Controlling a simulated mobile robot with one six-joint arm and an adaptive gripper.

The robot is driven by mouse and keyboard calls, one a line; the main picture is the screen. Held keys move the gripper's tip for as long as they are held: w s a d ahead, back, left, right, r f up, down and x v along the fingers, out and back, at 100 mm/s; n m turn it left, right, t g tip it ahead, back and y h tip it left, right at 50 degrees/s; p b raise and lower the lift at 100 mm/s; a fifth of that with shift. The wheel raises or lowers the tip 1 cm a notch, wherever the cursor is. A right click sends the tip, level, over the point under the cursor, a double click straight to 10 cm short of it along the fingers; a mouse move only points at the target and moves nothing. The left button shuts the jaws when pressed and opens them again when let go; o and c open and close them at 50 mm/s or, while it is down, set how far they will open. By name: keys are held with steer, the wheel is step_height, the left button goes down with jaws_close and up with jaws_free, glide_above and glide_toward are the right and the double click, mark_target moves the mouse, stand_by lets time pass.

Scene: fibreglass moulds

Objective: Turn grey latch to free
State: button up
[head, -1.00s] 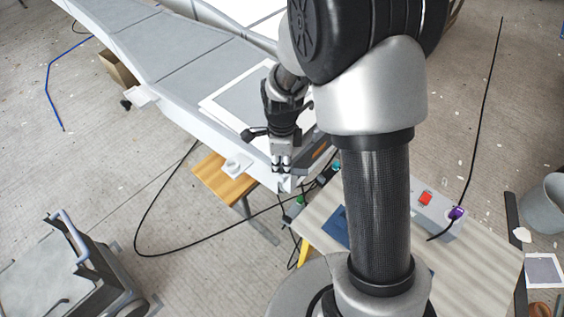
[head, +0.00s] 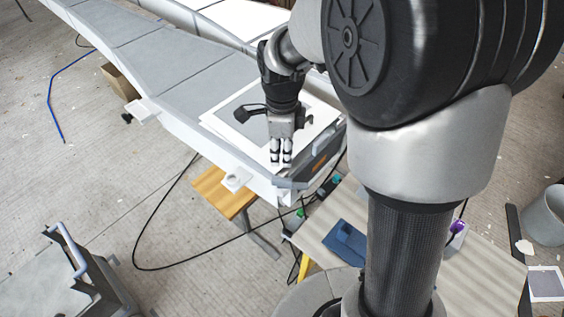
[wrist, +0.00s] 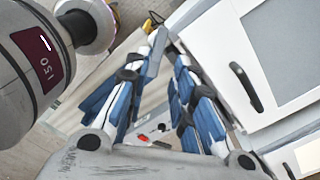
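A small grey latch (head: 290,184) sits at the near end of the long white and grey mould (head: 180,66), on its lower edge. In the head view it lies roughly level and sticks out to the right. My gripper (head: 281,163) points down just above and left of the latch, apart from it as far as I can tell.
A dark panel with an orange patch (head: 319,161) is on the mould's end face. A wooden stool (head: 222,190) stands below it. A table (head: 470,265) with a blue item (head: 346,243) stands to the right. Black cables cross the floor. A grey cart (head: 50,285) is at lower left.

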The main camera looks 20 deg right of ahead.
mark_target(301, 167)
steer(key=shift+r, duration=0.5)
steer(key=shift+c, duration=0.2)
